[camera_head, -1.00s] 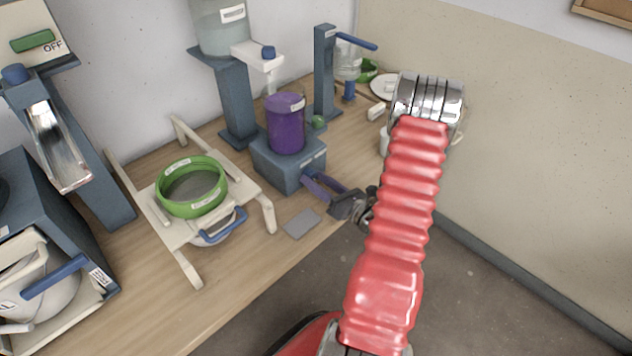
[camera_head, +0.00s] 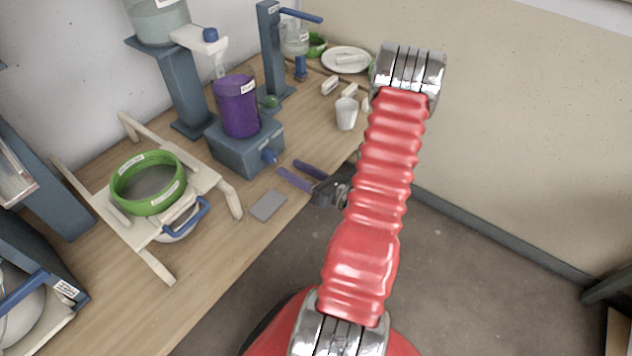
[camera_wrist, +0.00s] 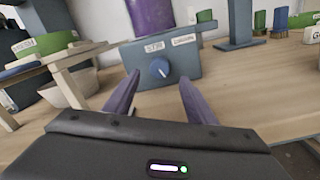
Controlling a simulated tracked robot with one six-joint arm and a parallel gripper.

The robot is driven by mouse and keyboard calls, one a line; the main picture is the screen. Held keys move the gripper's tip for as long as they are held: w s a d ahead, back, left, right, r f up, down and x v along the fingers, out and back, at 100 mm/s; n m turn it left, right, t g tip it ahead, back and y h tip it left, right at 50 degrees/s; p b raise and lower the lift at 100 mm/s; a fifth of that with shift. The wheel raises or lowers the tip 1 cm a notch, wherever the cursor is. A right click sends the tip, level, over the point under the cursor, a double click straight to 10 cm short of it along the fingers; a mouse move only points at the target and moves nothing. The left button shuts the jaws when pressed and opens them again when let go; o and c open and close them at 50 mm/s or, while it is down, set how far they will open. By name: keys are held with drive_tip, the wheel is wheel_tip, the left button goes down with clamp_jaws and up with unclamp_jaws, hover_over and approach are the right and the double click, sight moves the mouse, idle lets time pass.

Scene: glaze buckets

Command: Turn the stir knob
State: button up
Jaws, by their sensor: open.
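The stir knob (camera_wrist: 159,68) is a small round blue knob with a pale pointer mark, on the front face of a blue-grey box (camera_wrist: 188,62). A label above it reads STIR. In the head view the knob (camera_head: 269,156) sticks out of the box (camera_head: 236,150) towards my gripper. A purple bucket (camera_head: 237,105) stands on the box; its lower part shows in the wrist view (camera_wrist: 152,17). My gripper (camera_head: 302,174) is open, with its purple fingers apart and empty. The fingertips are short of the knob, which appears between them in the wrist view.
A grey flat plate (camera_head: 268,206) lies on the table in front of the box. A green sieve (camera_head: 148,183) sits on a cream stand to the left. A white cup (camera_head: 346,113) stands to the right, behind my arm. The table edge runs below my gripper.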

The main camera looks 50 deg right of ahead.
drive_tip(key=shift+s+d+f, duration=0.1)
drive_tip(key=shift+s+d, duration=0.05)
drive_tip(key=shift+s, duration=3.6)
